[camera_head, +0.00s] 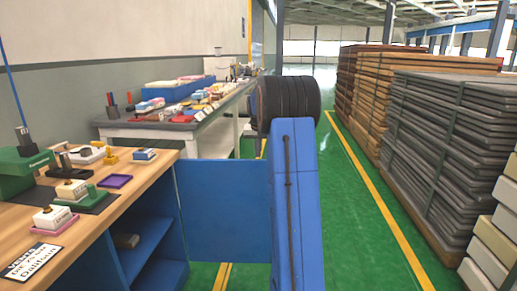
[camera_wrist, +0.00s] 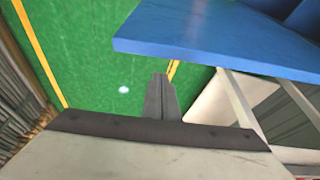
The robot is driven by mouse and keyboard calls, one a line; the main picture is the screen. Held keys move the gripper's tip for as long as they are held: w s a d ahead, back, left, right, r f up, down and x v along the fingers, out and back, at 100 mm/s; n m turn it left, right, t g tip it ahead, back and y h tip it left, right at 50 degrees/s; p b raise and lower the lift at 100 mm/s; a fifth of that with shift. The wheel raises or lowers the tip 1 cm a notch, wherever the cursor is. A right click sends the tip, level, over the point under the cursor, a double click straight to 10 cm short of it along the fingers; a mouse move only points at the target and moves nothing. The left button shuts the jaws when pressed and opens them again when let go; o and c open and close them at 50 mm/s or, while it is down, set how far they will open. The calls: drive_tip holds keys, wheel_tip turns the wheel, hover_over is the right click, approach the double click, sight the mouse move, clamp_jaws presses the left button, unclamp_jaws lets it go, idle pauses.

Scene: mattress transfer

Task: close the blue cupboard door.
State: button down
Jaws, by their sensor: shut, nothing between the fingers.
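The blue cupboard door (camera_head: 222,210) stands open in the head view, swung out from the blue cupboard (camera_head: 150,245) under the wooden worktop. Its right end is hidden behind my blue arm. The cupboard's shelves show through the opening. In the wrist view, my gripper (camera_wrist: 161,80) is shut and empty, its fingers together above the green floor. A blue panel (camera_wrist: 215,38), which looks like the door, lies just beyond and to the right of the fingertips. I see a gap in the picture but cannot tell the depth between them. My gripper is hidden in the head view.
The wooden worktop (camera_head: 130,180) holds stamps, trays and a green device (camera_head: 25,170). A second table (camera_head: 150,128) with small boxes stands behind. Stacks of grey slabs (camera_head: 450,150) and brown boards (camera_head: 400,85) line the right. The green floor aisle (camera_head: 365,240) between is clear.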

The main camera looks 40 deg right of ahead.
drive_tip(key=shift+s+a+f, duration=0.15)
drive_tip(key=shift+s+a, duration=0.65)
drive_tip(key=shift+s, duration=0.1)
drive_tip(key=shift+s+a, duration=0.4)
drive_tip(key=s+a+m+g+h, duration=0.1)
drive_tip(key=s+a+m, duration=0.4)
drive_tip(key=a, duration=0.7)
drive_tip(key=s+a+m+g, duration=0.1)
drive_tip(key=s+a+m, duration=0.2)
drive_tip(key=s+a, duration=0.65)
drive_tip(key=w+a+m+g, duration=0.1)
drive_tip(key=w+a+m, duration=0.2)
drive_tip(key=a, duration=1.2)
drive_tip(key=w+a+m+g, duration=0.1)
drive_tip(key=w+a+m, duration=0.3)
drive_tip(key=a, duration=1.1)
drive_tip(key=shift+w+g, duration=0.3)
drive_tip(key=shift+w, duration=0.55)
